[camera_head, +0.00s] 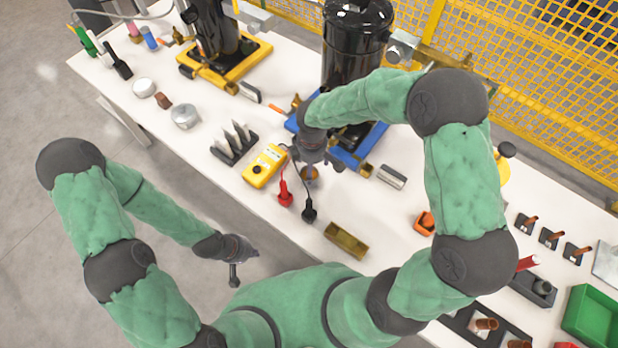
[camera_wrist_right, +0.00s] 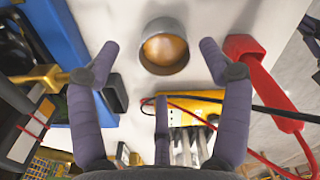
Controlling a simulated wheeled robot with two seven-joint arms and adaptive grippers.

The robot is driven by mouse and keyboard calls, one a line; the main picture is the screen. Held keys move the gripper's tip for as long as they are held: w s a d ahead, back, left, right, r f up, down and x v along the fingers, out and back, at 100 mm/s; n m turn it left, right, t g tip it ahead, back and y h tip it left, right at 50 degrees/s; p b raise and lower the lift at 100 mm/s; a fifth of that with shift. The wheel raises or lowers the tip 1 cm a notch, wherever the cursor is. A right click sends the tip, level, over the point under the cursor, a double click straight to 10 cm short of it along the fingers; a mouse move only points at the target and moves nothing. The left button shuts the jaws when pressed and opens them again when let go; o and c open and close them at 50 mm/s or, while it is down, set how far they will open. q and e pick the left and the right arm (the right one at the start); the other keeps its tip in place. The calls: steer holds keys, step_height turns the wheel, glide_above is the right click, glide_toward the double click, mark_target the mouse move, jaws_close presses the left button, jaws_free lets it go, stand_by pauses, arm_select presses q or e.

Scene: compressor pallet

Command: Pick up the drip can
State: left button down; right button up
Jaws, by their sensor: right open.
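The drip can appears to be the small round grey cup (camera_wrist_right: 163,48) with a brownish-orange inside, standing on the white table in the right wrist view. In the head view the cup (camera_head: 310,174) shows just below my right gripper (camera_head: 322,160), partly hidden by it. In the wrist view my right gripper (camera_wrist_right: 160,65) is open, its fingers spread on either side of the cup and nothing between them held. My left gripper (camera_head: 245,266) is off the table's front edge over the floor, its fingers apart and empty.
A yellow meter (camera_head: 265,166) with a red probe (camera_head: 285,192) and a black probe (camera_head: 308,210) lies close by; its cables run near the right gripper. A blue stand (camera_head: 352,158) with a black tank (camera_head: 352,45) is behind. A brass-coloured tray (camera_head: 346,241) sits in front.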

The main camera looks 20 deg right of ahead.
steer(key=f+b, duration=0.1)
steer(key=f, duration=0.2)
steer(key=f+b, duration=0.1)
steer(key=f, duration=0.1)
steer(key=shift+w+a+f+b, duration=0.1)
steer(key=shift+a+b, duration=0.2)
steer(key=shift+a, duration=0.05)
steer(key=c, duration=1.2)
